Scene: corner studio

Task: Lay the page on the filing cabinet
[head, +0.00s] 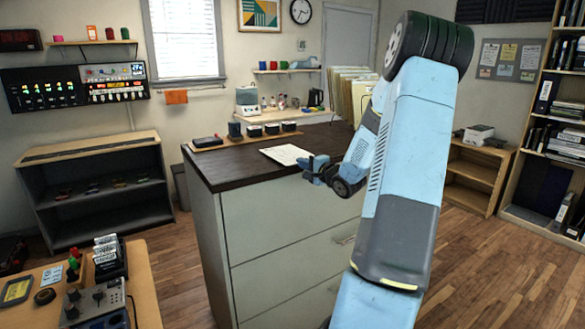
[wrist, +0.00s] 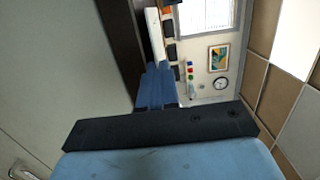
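The page (head: 284,154) is a thin white sheet with faint marks. In the head view it is flat over the front part of the dark top of the filing cabinet (head: 225,170). My gripper (head: 311,165) is at the page's right end, near the cabinet's front edge, and looks shut on it. In the wrist view the page (wrist: 153,32) shows as a narrow pale strip running up from the blue fingers (wrist: 156,88). The fingers hide its near end. I cannot tell whether the page touches the cabinet top.
Upright folders (head: 350,92) stand at the back right. The left part of the top is clear. A desk with devices (head: 95,295) is at lower left.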

